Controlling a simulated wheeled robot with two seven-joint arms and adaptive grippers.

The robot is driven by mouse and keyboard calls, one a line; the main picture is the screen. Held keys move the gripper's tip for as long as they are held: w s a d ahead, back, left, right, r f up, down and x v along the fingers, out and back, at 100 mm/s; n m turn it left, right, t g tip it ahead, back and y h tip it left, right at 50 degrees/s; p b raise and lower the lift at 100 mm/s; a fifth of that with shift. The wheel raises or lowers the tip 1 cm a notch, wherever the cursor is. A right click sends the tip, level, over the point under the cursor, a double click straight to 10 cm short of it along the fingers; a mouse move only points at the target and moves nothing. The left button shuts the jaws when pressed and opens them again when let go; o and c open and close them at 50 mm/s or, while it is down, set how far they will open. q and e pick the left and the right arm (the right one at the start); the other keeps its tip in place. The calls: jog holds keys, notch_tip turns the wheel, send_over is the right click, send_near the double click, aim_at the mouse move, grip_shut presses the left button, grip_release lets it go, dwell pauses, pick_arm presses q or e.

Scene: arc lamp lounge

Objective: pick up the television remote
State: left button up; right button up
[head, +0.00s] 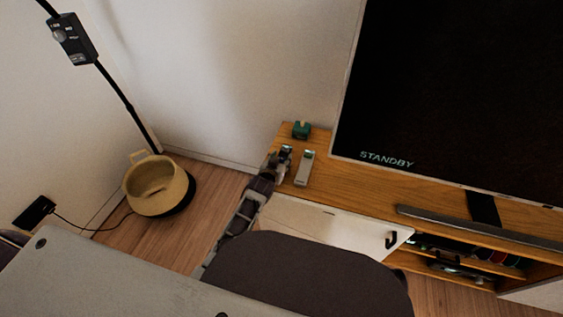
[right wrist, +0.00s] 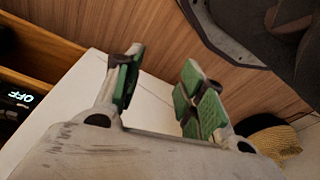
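The remote is not seen in that view.
A white front panel (head: 330,222) is below the top. A yellow basket (head: 158,188) stands by the lamp pole on the floor.

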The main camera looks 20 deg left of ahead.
pick_arm(q)
jog(key=c, duration=0.6)
jog(key=shift+r, duration=0.15)
jog(key=shift+r, duration=0.2)
jog(key=shift+r+p, duration=0.35)
jog(key=shift+r, duration=0.3)
notch_tip(320, 180, up, 8)
jog(key=p, duration=0.2)
pick_arm(e)
notch_tip(320, 180, down, 8)
jog(key=d, duration=0.2)
jog(key=shift+s+f, duration=0.25)
